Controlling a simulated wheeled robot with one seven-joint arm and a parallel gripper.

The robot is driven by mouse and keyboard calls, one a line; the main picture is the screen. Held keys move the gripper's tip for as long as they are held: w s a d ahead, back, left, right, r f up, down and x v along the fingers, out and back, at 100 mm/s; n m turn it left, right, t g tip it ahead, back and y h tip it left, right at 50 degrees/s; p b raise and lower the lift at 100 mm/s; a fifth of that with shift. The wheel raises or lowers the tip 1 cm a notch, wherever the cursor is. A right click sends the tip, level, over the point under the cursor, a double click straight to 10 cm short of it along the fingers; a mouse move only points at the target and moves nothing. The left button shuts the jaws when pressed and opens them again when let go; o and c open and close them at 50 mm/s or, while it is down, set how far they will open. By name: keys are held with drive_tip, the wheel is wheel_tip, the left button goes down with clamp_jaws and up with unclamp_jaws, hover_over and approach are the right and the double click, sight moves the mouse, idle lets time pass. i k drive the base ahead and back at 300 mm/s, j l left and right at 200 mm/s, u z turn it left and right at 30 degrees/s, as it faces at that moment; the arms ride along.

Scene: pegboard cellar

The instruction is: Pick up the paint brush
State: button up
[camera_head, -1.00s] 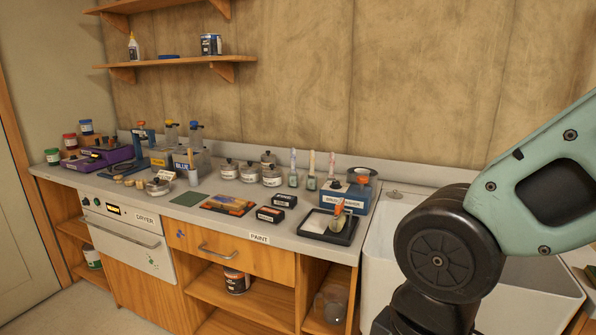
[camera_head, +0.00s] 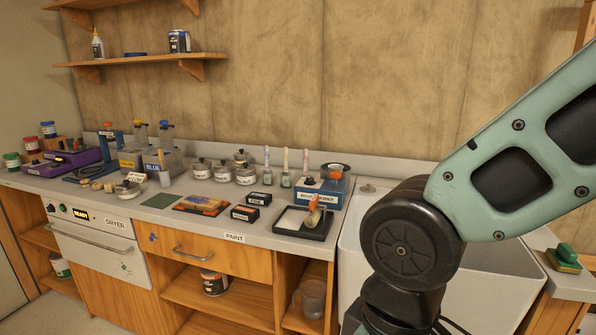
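Several slim upright handles stand in small jars on the counter, and one of these (camera_head: 285,166) looks like a brush handle. An orange-topped tool (camera_head: 313,211) stands in a black-rimmed tray (camera_head: 283,233) at the counter's right part; I cannot tell for sure whether it is a paint brush. My arm fills the right side of the picture, in front of the sink. My gripper is outside the view.
Lidded pots (camera_head: 246,175), two black boxes (camera_head: 245,213) and coloured bottles crowd the counter (camera_head: 120,201). A white sink (camera_head: 490,262) lies to the right, with a green-topped sponge (camera_head: 565,258) beyond it.

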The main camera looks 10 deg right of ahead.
sight(286, 173)
drive_tip(key=i+l, duration=0.7)
drive_tip(key=l, duration=0.25)
drive_tip(key=i+j+z, duration=0.1)
drive_tip(key=j, duration=0.3)
drive_tip(key=i, duration=0.1)
